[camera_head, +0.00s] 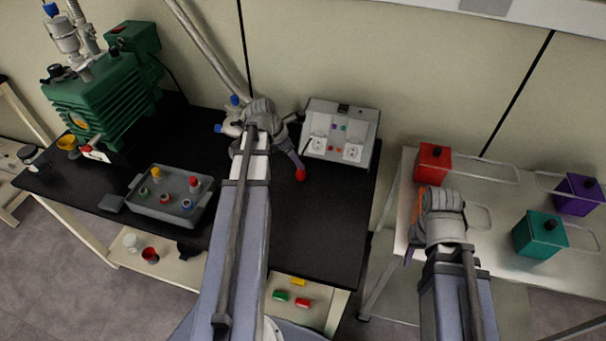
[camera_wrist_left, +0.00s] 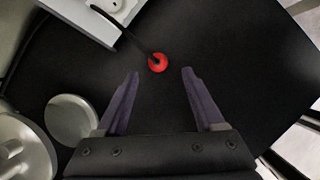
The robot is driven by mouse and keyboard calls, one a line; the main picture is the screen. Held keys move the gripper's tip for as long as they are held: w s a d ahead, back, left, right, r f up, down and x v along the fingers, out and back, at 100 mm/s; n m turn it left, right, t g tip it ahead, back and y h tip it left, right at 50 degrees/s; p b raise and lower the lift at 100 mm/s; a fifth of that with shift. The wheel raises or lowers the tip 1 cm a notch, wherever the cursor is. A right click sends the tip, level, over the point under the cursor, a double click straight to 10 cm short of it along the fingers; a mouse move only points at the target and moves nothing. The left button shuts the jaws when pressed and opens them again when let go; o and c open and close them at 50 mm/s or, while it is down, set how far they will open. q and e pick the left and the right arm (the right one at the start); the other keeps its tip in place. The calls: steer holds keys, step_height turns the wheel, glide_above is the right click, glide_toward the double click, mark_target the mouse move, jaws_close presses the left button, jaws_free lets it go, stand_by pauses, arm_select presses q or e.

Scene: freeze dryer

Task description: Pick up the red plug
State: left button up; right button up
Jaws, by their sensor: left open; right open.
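The red plug (camera_head: 300,174) is a small round red piece on the black tabletop, in front of the socket box (camera_head: 340,132). In the left wrist view the red plug (camera_wrist_left: 158,63) has a dark cable running up from it toward the box. My left gripper (camera_wrist_left: 161,74) is open and empty, and the plug shows just beyond and between its two purple fingertips. In the head view my left gripper (camera_head: 297,160) is mostly hidden by its own wrist, with one purple finger near the plug. My right gripper (camera_head: 411,250) is open over the white table.
A grey tray (camera_head: 152,209) with several coloured pieces and a green pump (camera_head: 105,92) stand left on the black table (camera_head: 325,235). The white table (camera_head: 480,180) holds a red box (camera_head: 432,163), teal box (camera_head: 539,234) and purple box (camera_head: 578,195). Black tabletop right of the plug is clear.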

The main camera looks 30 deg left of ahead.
arm_select(q)
steer(key=shift+b+x, duration=3)
steer(key=shift+x, duration=0.65)
steer(key=shift+w+a+r, duration=0.1)
steer(key=shift+a, duration=0.1)
steer(key=shift+c, duration=0.2)
jaws_close()
